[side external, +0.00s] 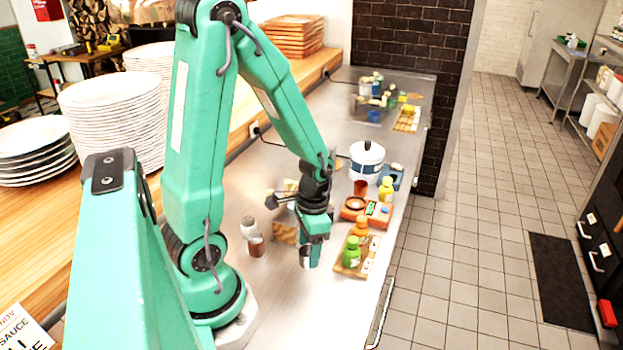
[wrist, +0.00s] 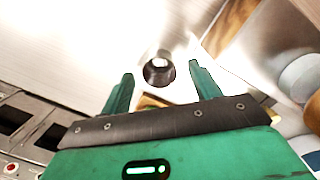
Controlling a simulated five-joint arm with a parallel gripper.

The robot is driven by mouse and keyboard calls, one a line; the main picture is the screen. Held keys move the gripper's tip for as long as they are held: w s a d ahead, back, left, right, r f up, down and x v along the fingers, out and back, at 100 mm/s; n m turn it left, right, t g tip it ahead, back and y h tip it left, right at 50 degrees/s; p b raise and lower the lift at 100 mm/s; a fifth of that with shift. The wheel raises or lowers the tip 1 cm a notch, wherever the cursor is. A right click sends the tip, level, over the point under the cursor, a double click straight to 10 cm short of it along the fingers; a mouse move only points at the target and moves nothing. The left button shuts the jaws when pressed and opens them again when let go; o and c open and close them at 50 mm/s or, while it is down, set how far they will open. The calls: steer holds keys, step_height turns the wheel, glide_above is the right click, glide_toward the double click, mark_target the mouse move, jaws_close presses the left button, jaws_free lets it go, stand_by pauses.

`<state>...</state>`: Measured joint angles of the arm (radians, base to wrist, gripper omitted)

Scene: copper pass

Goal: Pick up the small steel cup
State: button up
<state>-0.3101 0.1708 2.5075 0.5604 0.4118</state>
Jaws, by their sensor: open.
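The small steel cup (side external: 305,258) stands on the steel counter, partly hidden by my gripper in the side view. In the wrist view the cup (wrist: 159,72) shows its dark, round opening between and slightly beyond the fingertips. My gripper (side external: 313,257) points down right beside the cup. In the wrist view my gripper (wrist: 160,80) is open, with one green finger to each side of the cup and a gap visible on both sides. The fingers are not closed on anything.
A green-capped bottle (side external: 351,252) and an orange bottle (side external: 361,228) stand on a wooden board to the right. Behind them are a red scale (side external: 353,214) and a white pot (side external: 367,160). Shakers (side external: 256,246) stand to the left. The counter in front of the cup looks clear.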

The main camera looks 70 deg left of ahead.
steer(key=shift+f, duration=0.75)
steer(key=c, duration=1)
steer(key=shift+r, duration=0.2)
steer(key=shift+c, duration=0.2)
steer(key=shift+r, duration=1.35)
steer(key=s+d+r, duration=0.2)
steer(key=d+r, duration=0.6)
steer(key=d, duration=0.3)
steer(key=shift+s+d+y, duration=0.2)
steer(key=shift+s+y, duration=0.1)
steer(key=shift+s, duration=0.05)
